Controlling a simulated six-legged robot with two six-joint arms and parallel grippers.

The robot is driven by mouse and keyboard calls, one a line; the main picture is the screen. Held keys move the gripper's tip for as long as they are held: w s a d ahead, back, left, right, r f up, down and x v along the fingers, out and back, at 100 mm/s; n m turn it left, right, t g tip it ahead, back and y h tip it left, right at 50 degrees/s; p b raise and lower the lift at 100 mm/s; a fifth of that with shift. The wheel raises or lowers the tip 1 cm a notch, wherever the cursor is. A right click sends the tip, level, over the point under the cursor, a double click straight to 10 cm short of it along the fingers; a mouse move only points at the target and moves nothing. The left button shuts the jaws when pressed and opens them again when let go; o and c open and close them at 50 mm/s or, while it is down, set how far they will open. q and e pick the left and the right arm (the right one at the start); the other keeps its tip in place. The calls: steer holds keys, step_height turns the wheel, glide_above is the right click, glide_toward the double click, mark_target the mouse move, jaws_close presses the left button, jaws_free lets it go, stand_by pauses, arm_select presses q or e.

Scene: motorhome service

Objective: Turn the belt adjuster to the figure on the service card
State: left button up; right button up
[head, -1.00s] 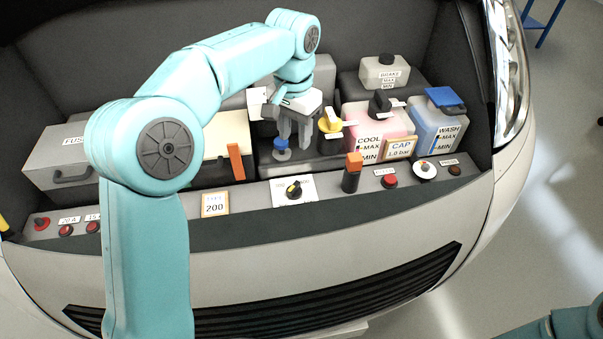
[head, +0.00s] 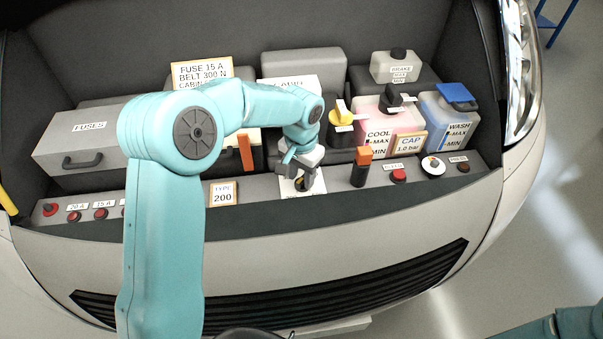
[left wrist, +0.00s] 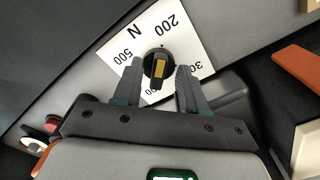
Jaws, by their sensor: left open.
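My left gripper (head: 303,186) is over the knob, fingers pointing down. In the left wrist view its open fingers (left wrist: 158,72) stand either side of the knob; I cannot tell if they touch it. My right gripper is out of view.
An orange-topped post (head: 360,167) and a red button (head: 398,175) stand right of the dial. A TYPE 200 card (head: 223,193) is left of it. An orange lever (head: 246,153) and a yellow-handled cap (head: 343,113) rise behind. The fuse box (head: 88,140) is far left.

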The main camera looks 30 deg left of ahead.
arm_select(q)
steer(key=shift+w+d+f, duration=0.15)
steer(key=shift+w+f, duration=0.05)
steer(key=shift+w, duration=0.05)
steer(key=shift+s, duration=0.1)
jaws_close()
steer(key=shift+r, duration=0.1)
steer(key=m, duration=0.4)
steer(key=shift+m, duration=0.4)
steer(key=m+p, duration=0.1)
steer(key=m, duration=0.3)
steer(key=shift+r+m, duration=0.1)
steer(key=shift+m, duration=0.2)
steer(key=m+p, duration=0.1)
steer(key=m, duration=0.3)
steer(key=shift+m+p, duration=0.4)
steer(key=shift+m, duration=1.7)
